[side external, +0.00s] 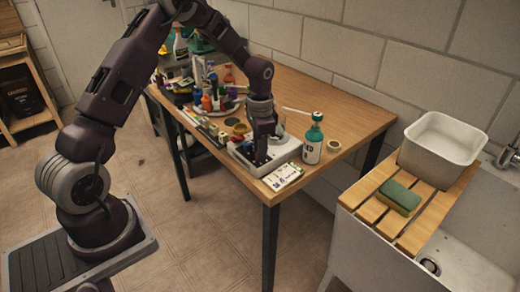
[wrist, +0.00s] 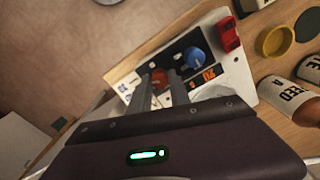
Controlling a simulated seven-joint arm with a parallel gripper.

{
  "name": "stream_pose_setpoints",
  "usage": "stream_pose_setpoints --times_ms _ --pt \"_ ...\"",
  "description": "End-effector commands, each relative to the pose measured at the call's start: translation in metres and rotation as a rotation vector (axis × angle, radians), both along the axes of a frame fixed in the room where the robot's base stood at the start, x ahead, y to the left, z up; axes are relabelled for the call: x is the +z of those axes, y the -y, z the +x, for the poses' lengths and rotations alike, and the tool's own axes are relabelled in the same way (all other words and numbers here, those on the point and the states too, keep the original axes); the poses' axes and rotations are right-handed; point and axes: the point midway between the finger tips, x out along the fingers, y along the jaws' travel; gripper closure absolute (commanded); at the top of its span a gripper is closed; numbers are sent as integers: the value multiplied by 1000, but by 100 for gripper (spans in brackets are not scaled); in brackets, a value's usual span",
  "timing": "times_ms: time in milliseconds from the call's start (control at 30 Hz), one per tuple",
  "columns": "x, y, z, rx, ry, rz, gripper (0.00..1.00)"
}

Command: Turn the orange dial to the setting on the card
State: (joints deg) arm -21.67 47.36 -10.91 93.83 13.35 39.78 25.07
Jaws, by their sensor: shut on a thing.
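The orange dial (wrist: 158,77) sits on a pale control box (wrist: 240,80), partly hidden between the fingers of my gripper (wrist: 162,76). My gripper is shut on the dial. A blue dial (wrist: 195,59) is beside it, and a small display with orange digits (wrist: 207,76) is near both; I cannot read it surely. In the side view my gripper (side external: 261,160) points down onto the box (side external: 246,166) near the table's front corner, and the orange dial is hidden. A white card (side external: 283,178) with dark marks lies at the table edge; its setting is too small to read.
A green-capped bottle (side external: 313,140) and a small round pot (side external: 334,146) stand right of the box. Bottles and small items crowd the table left of it. A sink with a slatted board (side external: 370,211) is at right.

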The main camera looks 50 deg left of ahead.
Motion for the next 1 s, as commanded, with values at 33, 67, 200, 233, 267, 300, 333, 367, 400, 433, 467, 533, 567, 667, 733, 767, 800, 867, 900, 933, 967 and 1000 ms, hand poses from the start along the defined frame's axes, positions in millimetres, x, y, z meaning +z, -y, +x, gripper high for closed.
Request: stream_pose_setpoints --times_ms 33,67,200,233,267,300,333,367,400,433,467,533,567,667,733,767,800,867,900,933,967,1000 --pt "1 0 1 1 4 1 75" --pt "1 0 1 1 4 1 69" --pt "1 0 1 1 3 1 55" --pt "1 0 1 1 2 0 55" --pt "1 0 1 1 2 0 55" --pt "1 0 1 1 2 0 55" --pt "1 0 0 1 1 1 55" --pt "0 0 0 1 1 1 55" --pt "1 0 0 1 1 1 55" --pt "1 0 0 1 1 1 55" --pt "4 0 1 1 2 0 55" --pt "14 0 1 2 5 1 55" --pt "21 0 1 2 5 1 55" --pt "42 0 1 2 6 2 55" --pt "55 0 1 2 6 1 55" --pt "60 0 1 2 6 1 55" --pt "65 0 1 1 4 0 55" --pt "69 0 0 1 4 1 55" --pt "71 0 0 1 3 0 55" --pt "72 1 0 1 2 0 55" --pt "72 1 0 1 2 0 55" --pt "72 1 0 1 2 0 55"
